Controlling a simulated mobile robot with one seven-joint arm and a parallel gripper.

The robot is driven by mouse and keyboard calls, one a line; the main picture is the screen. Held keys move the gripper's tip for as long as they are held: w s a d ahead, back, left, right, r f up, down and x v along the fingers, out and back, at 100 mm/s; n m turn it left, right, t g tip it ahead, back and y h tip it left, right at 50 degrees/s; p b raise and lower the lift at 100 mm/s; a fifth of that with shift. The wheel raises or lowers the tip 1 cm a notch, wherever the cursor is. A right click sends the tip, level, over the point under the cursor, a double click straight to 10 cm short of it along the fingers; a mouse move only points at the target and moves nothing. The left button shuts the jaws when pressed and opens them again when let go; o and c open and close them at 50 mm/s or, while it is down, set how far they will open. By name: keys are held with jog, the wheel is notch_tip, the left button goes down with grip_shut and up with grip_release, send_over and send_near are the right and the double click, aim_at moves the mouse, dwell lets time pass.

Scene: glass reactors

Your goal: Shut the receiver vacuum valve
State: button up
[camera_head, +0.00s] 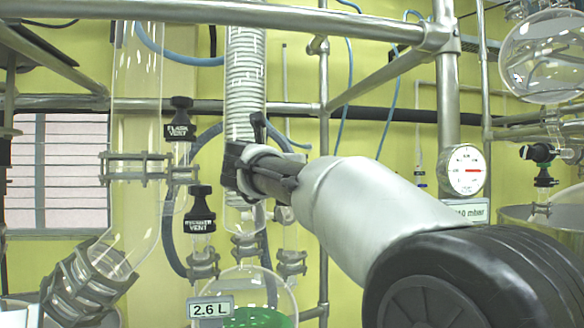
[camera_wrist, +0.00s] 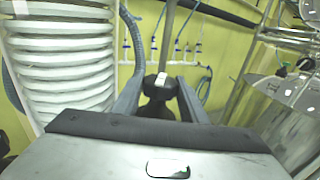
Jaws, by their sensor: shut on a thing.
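My gripper (camera_head: 245,172) is in front of the coiled glass condenser (camera_head: 245,75) in the head view, its arm coming from the lower right. In the wrist view, the two fingers of my gripper (camera_wrist: 160,92) stand either side of a black valve knob (camera_wrist: 162,84) with a white mark on top, and are shut on it. I cannot read a label on this knob. In the head view my gripper hides most of it. The black receiver vent knob (camera_head: 201,208) and the flask vent knob (camera_head: 180,132) are to the left of my gripper, apart from it.
Steel frame bars (camera_head: 325,110) run above and behind my arm. A round gauge (camera_head: 466,170) with a red needle hangs at the right, above a partly hidden mbar display (camera_head: 471,212). A 2.6 L display (camera_head: 210,308) is below. Glass tubes and blue hoses crowd the left.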

jog(key=shift+m+g+h+p, duration=0.4)
jog(key=shift+m+h+p, duration=0.45)
jog(key=shift+h, duration=0.65)
jog(key=shift+m, duration=0.25)
jog(key=o, duration=0.8)
jog(key=shift+b, duration=0.3)
